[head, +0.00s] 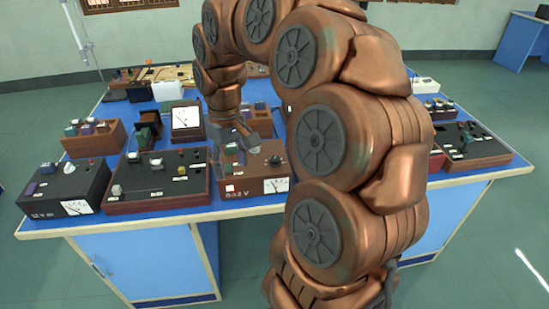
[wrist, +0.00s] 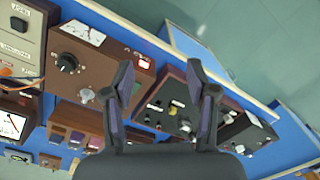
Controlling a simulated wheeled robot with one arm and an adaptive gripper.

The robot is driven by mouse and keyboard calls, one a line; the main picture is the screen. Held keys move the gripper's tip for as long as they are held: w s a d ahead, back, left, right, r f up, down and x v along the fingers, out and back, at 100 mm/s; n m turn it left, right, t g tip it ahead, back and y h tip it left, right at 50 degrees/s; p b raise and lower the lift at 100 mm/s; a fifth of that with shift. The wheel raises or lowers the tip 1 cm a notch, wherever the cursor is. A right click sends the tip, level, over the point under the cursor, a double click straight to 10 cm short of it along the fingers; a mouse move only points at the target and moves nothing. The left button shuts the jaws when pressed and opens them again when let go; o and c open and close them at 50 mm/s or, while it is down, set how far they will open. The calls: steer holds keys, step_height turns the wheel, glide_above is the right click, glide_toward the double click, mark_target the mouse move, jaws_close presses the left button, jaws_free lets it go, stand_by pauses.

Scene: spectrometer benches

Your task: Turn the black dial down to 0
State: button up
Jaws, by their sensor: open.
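The black dial (head: 276,160) sits on top of a brown box (head: 253,197) with a white meter and a small lit display on its front. In the wrist view the black dial (wrist: 67,63) is at the left, clear of the fingers, with a silver knob (wrist: 87,95) beside it. My gripper (head: 232,150) is over the left part of this box in the head view. In the wrist view my gripper (wrist: 160,70) is open and empty, its left finger over the box's edge. The dial's pointer is too small to read.
A dark panel box with knobs (head: 157,182) stands left of the dial box, and a black box with a meter (head: 64,190) beyond it. A box with a meter (head: 187,120) stands behind. More boxes crowd the blue table; my arm hides part of its right side.

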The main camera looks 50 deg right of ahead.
steer(key=w+d+f+m, duration=0.1)
steer(key=w+d, duration=0.2)
steer(key=d, duration=0.5)
steer(key=m, duration=0.2)
glide_above(275, 159)
step_height(275, 159, down, 2)
steer(key=shift+f+b, duration=0.15)
steer(key=shift+b, duration=0.25)
step_height(275, 159, down, 7)
steer(key=shift+s+r+p, duration=0.1)
steer(key=shift+r+p, duration=0.1)
steer(key=shift+p, duration=0.55)
steer(key=shift+d+f, duration=0.1)
steer(key=shift+f, duration=0.45)
steer(key=shift+c, duration=0.3)
jaws_close()
